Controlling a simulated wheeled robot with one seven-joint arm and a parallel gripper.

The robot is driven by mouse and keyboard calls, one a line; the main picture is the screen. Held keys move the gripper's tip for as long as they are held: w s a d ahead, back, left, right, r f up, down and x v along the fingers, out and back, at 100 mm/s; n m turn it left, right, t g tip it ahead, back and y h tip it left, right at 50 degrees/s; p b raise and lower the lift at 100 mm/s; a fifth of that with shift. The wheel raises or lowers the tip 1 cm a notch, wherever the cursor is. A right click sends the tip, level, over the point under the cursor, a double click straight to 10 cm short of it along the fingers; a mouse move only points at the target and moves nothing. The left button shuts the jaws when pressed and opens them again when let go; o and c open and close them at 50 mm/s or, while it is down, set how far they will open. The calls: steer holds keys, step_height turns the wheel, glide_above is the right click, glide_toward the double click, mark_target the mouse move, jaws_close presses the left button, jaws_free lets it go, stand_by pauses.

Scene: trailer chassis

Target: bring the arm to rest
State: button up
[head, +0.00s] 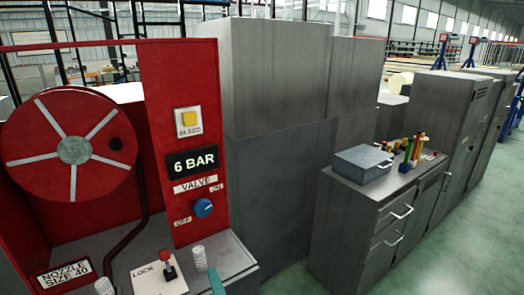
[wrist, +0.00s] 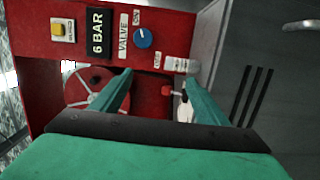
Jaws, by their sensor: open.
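My gripper (wrist: 158,78) shows in the wrist view with two teal fingers spread apart and nothing between them. It points at the red hose cabinet (wrist: 35,25), with the panel beyond the fingertips. In the head view only a small teal piece of my arm or gripper shows at the bottom edge. The cabinet (head: 150,70) stands at the left with a red hose reel (head: 40,125), a yellow bleed button (head: 189,118), a 6 BAR sign (head: 192,162) and a blue valve knob (head: 203,207). The knob (wrist: 142,38) also shows in the wrist view.
A red-handled lock lever (head: 169,268) and a pale cylinder (head: 200,257) stand on the cabinet's shelf. Tall grey cabinets (head: 270,70) stand behind. A grey workbench (head: 350,215) at the right bears a grey box (head: 363,163) and colourful tools. Green floor (head: 450,260) is clear at lower right.

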steer(key=s+d+f+m+h, duration=0.3)
steer(key=s+f+m, duration=0.4)
steer(key=s, duration=0.1)
steer(key=s+d+f+m+h, duration=0.3)
steer(key=s+d+f+m, duration=0.1)
steer(key=s+f+m, duration=0.35)
steer(key=s+d+f+m, duration=0.1)
steer(key=s+m, duration=0.3)
steer(key=s, duration=0.5)
steer(key=s+d+m+g+h, duration=0.1)
steer(key=s+d+m, duration=0.2)
steer(key=s, duration=0.7)
steer(key=shift+s+d+f+m+h, duration=0.15)
steer(key=shift+d+f+m+h, duration=0.15)
steer(key=shift+m, duration=0.35)
